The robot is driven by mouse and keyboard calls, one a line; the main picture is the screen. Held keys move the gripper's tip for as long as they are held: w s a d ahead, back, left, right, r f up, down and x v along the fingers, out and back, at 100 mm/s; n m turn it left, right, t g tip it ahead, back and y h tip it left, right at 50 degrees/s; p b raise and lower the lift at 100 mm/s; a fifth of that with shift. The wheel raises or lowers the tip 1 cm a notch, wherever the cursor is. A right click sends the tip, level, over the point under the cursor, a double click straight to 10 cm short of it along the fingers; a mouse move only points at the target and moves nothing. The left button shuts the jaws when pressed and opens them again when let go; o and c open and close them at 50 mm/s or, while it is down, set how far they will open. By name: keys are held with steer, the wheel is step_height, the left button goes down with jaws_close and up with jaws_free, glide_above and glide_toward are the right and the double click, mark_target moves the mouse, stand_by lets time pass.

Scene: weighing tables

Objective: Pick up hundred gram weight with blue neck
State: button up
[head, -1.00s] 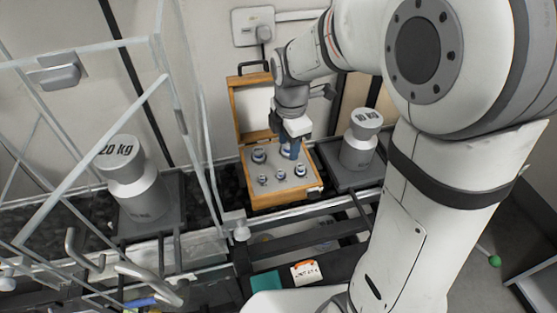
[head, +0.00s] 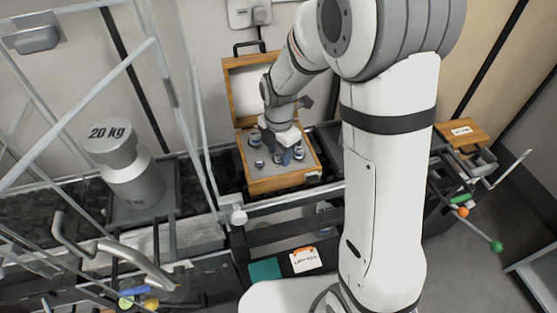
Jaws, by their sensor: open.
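Several small metal weights stand in the open wooden box (head: 270,185). One weight (head: 254,139) is at the back left, one (head: 259,164) at the front left, and one (head: 299,152) at the right, beside my gripper. Dark or bluish bands show at their necks, but they are too small to tell which is the hundred gram weight. My gripper (head: 278,150) is open and points down over the middle of the box, low among the weights. Its blue fingers hide part of the box and whatever is between them.
A large 20 kg weight (head: 130,170) stands on a platform at left, behind clear panel edges. The raised box lid (head: 246,90) is behind my gripper. A closed wooden box (head: 464,133) lies at right. A white labelled item (head: 304,259) lies at the front.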

mark_target(279, 155)
jaws_close()
stand_by(0.4)
step_height(279, 155, up, 10)
steer(key=p, duration=0.1)
stand_by(0.6)
